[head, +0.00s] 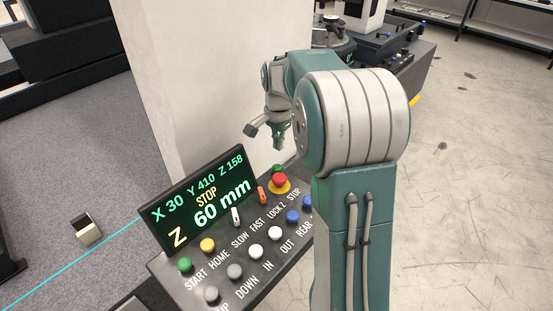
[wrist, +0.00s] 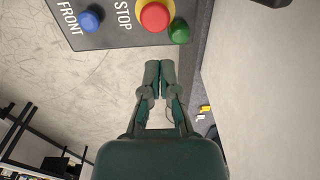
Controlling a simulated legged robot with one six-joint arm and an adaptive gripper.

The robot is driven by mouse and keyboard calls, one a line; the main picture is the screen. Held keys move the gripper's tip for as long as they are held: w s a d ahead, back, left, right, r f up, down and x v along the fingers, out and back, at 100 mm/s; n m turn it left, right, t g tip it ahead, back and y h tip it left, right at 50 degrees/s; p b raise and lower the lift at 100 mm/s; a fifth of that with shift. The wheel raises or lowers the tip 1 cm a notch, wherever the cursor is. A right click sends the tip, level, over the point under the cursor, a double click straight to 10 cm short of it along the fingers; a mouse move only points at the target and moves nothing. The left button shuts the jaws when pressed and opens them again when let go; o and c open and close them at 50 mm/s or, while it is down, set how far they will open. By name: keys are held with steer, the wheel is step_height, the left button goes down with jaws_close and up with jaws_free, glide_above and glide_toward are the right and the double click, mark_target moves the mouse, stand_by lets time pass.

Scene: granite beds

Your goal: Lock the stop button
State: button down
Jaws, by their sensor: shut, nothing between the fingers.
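The red stop button (head: 279,181) sits on a yellow ring at the far right end of the control panel (head: 225,272), by the STOP label. It also shows at the top of the wrist view (wrist: 155,16). A green knob (wrist: 180,33) is right beside it, partly seen behind the button in the head view (head: 277,169). My gripper (head: 279,146) is shut and empty, pointing down above the button's end of the panel. In the wrist view its closed fingertips (wrist: 158,66) appear just below the button in the picture, apart from it.
The display (head: 205,200) reads X 30, Y 410, Z 158, STOP and Z 60 mm. Two levers, white (head: 236,216) and orange (head: 262,195), and several coloured buttons share the panel. A pale pillar (head: 205,80) stands behind it. Open floor (head: 470,170) lies right.

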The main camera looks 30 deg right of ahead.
step_height(320, 180, up, 3)
steer(key=shift+d+f, duration=0.1)
steer(key=shift+d, duration=0.05)
stand_by(0.4)
steer(key=s+a+r+n+t, duration=0.2)
steer(key=s+a+r+n, duration=0.25)
steer(key=s+a, duration=0.2)
steer(key=s+a+n+t, duration=0.1)
steer(key=s+a+n, duration=0.3)
steer(key=s, duration=0.5)
steer(key=s+a+n+t, duration=0.2)
steer(key=s+a+n, duration=0.2)
steer(key=s, duration=0.6)
steer(key=shift+a+r+n, duration=0.2)
steer(key=shift+a+n, duration=0.05)
steer(key=shift+n, duration=0.5)
steer(key=shift+s, duration=0.1)
